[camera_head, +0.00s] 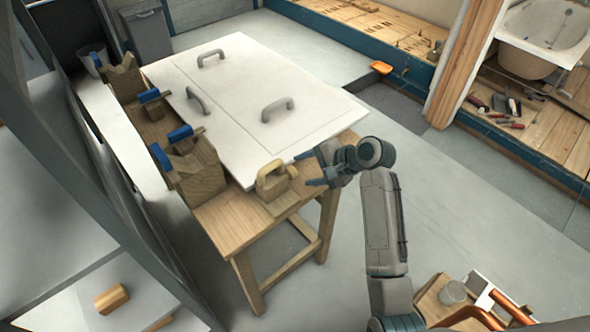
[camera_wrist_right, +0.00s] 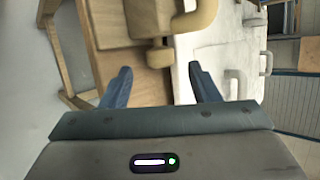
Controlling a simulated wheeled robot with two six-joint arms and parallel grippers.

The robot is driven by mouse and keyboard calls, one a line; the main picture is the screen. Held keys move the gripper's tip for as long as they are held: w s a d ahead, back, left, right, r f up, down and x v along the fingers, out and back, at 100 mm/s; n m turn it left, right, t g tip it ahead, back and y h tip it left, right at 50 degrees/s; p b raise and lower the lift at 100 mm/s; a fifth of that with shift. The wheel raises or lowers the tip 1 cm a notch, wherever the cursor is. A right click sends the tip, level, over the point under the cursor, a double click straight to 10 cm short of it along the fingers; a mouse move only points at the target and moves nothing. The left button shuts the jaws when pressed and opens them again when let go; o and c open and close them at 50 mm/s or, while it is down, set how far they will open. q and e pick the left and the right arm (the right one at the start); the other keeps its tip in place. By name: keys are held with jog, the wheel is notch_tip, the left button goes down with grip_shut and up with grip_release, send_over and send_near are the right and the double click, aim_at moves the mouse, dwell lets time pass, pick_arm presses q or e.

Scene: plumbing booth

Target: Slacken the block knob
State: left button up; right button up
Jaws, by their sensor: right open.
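The wooden block (camera_head: 266,193) stands at the near right corner of the workbench, with a beige handle (camera_head: 270,168) on top. Its small round knob (camera_head: 292,172) sticks out on the side facing my right gripper (camera_head: 307,171). In the right wrist view the knob (camera_wrist_right: 159,57) lies just ahead of the gap between the two blue fingers (camera_wrist_right: 160,76). The right gripper is open and empty, with a finger to either side of the knob's line. Whether a finger touches anything, I cannot tell. My left gripper does not show.
A white panel (camera_head: 255,85) with grey handles covers much of the workbench (camera_head: 235,221). Wooden clamp blocks with blue bars (camera_head: 181,134) line its left edge. Copper pipes and a glass jar (camera_head: 453,292) stand at the lower right. Floor (camera_head: 430,190) right of the bench is clear.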

aim_at(296, 172)
jog(key=x, duration=0.5)
jog(key=shift+f, duration=0.1)
